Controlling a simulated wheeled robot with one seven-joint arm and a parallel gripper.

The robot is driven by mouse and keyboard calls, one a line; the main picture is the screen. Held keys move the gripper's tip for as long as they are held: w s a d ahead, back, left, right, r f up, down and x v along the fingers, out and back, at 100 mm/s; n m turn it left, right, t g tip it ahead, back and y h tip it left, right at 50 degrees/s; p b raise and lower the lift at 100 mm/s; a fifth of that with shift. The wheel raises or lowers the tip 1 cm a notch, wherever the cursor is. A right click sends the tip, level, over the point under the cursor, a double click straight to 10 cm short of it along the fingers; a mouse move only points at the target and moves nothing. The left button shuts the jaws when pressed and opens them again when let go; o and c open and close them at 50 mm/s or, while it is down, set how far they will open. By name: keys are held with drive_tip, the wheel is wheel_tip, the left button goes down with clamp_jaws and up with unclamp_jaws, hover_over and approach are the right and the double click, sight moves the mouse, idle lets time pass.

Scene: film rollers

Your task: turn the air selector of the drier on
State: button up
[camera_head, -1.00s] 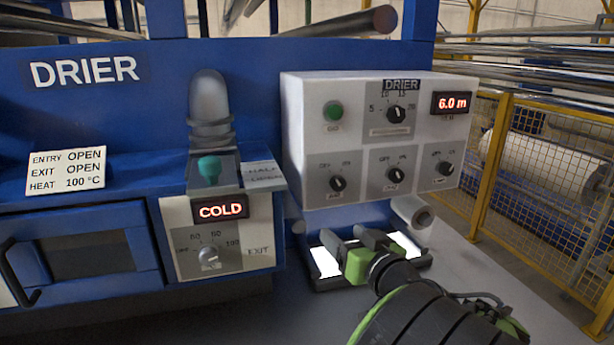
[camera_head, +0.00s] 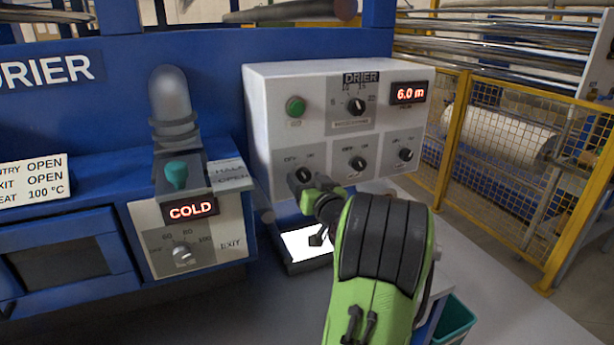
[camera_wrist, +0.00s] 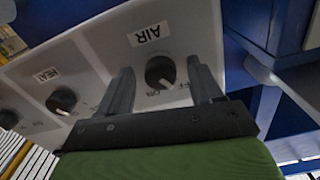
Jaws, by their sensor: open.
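The drier's control box (camera_head: 270,110) is white. Its AIR selector (camera_wrist: 160,72) is a round black knob with a white mark, seen upside down in the wrist view. The mark points to the lower right there, toward the OFF side. In the head view the knob (camera_head: 304,174) is at the lower left of the box front. My gripper (camera_wrist: 160,64) is open, with one finger on each side of the knob. I cannot tell whether the fingers touch it.
The HEAT selector (camera_wrist: 62,100) is beside the AIR selector. A third knob (camera_head: 405,154) sits farther right, and a dial (camera_head: 356,106) and green button (camera_head: 295,107) are above. A COLD display (camera_head: 193,209) and exit dial (camera_head: 182,254) are at the left.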

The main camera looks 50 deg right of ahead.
drive_tip(key=shift+c, duration=0.5)
drive_tip(key=c, duration=1)
drive_tip(key=shift+o, duration=0.2)
drive_tip(key=shift+m, duration=0.3)
drive_tip(key=m+b, duration=0.1)
drive_tip(key=m, duration=0.4)
drive_tip(key=shift+a, duration=0.1)
drive_tip(key=m, duration=0.6)
drive_tip(key=shift+w+r+p, duration=0.1)
drive_tip(key=shift+p, duration=0.3)
drive_tip(key=shift+m, duration=0.3)
drive_tip(key=o, duration=1.1)
drive_tip(key=shift+c, duration=0.2)
